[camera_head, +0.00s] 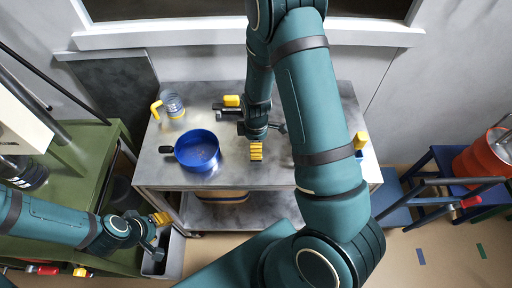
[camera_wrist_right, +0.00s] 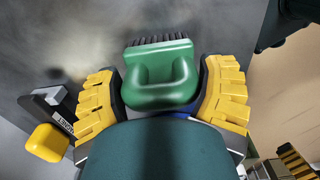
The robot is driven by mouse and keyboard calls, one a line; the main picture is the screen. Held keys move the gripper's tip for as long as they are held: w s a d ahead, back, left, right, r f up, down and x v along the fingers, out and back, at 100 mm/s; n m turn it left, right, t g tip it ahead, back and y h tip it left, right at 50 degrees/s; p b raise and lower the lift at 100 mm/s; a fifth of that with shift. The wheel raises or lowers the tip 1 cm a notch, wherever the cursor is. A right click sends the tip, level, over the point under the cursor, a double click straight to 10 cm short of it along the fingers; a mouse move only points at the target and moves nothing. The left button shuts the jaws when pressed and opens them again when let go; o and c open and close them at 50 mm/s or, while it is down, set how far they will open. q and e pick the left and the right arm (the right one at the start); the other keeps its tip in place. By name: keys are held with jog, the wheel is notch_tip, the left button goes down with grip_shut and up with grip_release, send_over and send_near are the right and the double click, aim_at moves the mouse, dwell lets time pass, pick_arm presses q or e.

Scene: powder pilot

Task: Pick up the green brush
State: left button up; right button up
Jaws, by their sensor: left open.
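The green brush (camera_wrist_right: 160,78) shows in the right wrist view, its dark bristles pointing away from my wrist. It lies between the two yellow-padded fingers of my right gripper (camera_wrist_right: 164,95), with one finger close to each side. I cannot tell whether the fingers press on it. In the head view my right gripper (camera_head: 256,150) is low over the grey table, and the brush is hidden there. My left gripper (camera_head: 157,233) is open and empty, left of the table's front corner beside the green bench.
The grey metal table (camera_head: 225,180) holds a blue pan (camera_head: 198,150), a clear jug (camera_head: 173,105) with a yellow handle, and a yellow-and-black item (camera_head: 231,101). A green bench (camera_head: 70,180) stands left. A blue stool (camera_head: 393,200) and a red container (camera_head: 486,155) are right.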

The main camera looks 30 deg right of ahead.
jog(key=shift+c, duration=0.6)
notch_tip(320, 180, up, 10)
jog(key=shift+r+p, duration=0.1)
jog(key=shift+p, duration=0.35)
jog(key=shift+o, duration=1.1)
jog(key=shift+c, duration=0.2)
